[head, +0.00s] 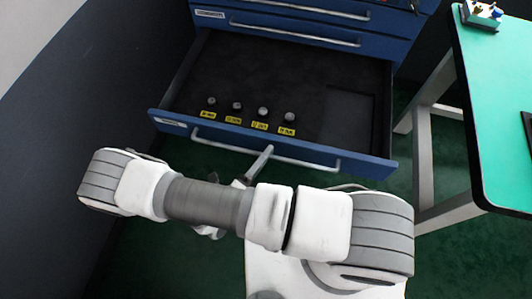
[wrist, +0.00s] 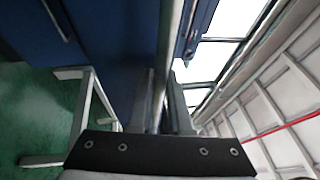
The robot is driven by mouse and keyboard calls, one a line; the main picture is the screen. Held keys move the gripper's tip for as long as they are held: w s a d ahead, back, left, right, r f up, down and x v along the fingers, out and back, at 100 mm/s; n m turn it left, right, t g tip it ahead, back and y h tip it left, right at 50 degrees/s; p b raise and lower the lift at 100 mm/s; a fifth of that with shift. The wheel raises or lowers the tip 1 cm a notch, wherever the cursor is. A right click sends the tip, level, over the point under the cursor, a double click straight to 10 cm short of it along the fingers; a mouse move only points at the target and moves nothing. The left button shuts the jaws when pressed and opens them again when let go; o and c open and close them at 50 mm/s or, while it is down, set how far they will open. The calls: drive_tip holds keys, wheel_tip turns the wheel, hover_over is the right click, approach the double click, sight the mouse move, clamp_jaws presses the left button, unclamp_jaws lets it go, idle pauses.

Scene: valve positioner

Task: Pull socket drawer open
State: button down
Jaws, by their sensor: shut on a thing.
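The socket drawer (head: 345,152) is a blue drawer standing well out from its cabinet, with a dark liner inside. Several sockets (head: 263,111) stand upright in a row in it, each with a yellow label in front. A silver bar handle (head: 220,145) runs along the drawer's front. My gripper (head: 262,158) is at the middle of this handle and is shut on it. In the wrist view the handle bar (wrist: 163,65) passes between the fingers of my gripper (wrist: 163,105). Part of the gripper is hidden behind my arm in the head view.
The blue cabinet (head: 290,25) has other shut drawers with bar handles above. A green-topped workbench (head: 500,110) with pale legs stands at the right. A dark wall (head: 90,90) is close on the left. Green floor (head: 150,230) shows below the drawer.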

idle(0.3)
drive_tip(key=c, duration=1.1)
unclamp_jaws()
drive_tip(key=shift+a, duration=0.1)
drive_tip(key=v, duration=1.7)
drive_tip(key=shift+s+f, duration=0.15)
drive_tip(key=shift+s, duration=0.05)
